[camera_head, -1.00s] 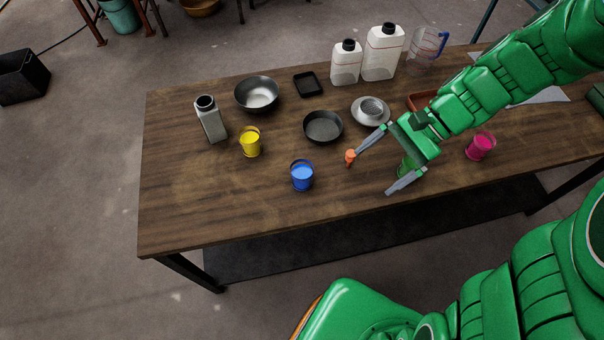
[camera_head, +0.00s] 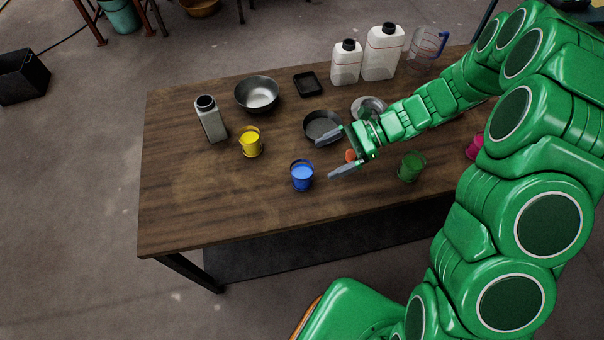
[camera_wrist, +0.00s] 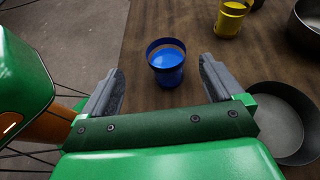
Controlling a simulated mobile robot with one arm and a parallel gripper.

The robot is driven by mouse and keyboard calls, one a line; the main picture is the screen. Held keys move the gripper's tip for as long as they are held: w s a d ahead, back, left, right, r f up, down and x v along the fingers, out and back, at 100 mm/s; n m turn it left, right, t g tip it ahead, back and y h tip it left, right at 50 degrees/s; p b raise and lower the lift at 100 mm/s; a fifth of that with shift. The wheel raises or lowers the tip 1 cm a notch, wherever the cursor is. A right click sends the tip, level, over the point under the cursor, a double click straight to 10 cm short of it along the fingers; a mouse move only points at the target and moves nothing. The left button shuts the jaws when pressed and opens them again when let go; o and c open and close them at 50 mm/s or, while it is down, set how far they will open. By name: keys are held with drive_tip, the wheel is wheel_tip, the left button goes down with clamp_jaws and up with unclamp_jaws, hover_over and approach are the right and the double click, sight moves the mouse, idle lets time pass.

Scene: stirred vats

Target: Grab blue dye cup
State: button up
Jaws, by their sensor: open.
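The blue dye cup (camera_head: 302,176) stands upright on the wooden table near its front edge, with blue dye inside. My gripper (camera_head: 331,158) is open and empty, just right of the cup, with its fingers pointing towards it. In the wrist view the blue dye cup (camera_wrist: 167,64) is beyond the fingertips, roughly between their lines. My gripper's two grey fingers (camera_wrist: 160,74) are spread apart there and do not appear to touch the cup.
A yellow cup (camera_head: 251,143) stands behind left of the blue one. A dark pan (camera_head: 318,122) lies close to my gripper. A green cup (camera_head: 410,168) and partly hidden pink cup (camera_head: 473,148) stand to the right. The table's left front (camera_head: 200,205) is clear.

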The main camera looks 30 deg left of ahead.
sight(306, 167)
drive_tip(key=shift+a+f+m+y, duration=0.3)
drive_tip(key=shift+a+f, duration=0.15)
drive_tip(key=shift+f, duration=0.2)
drive_tip(key=shift+x, duration=3.85)
drive_tip(key=c, duration=1.2)
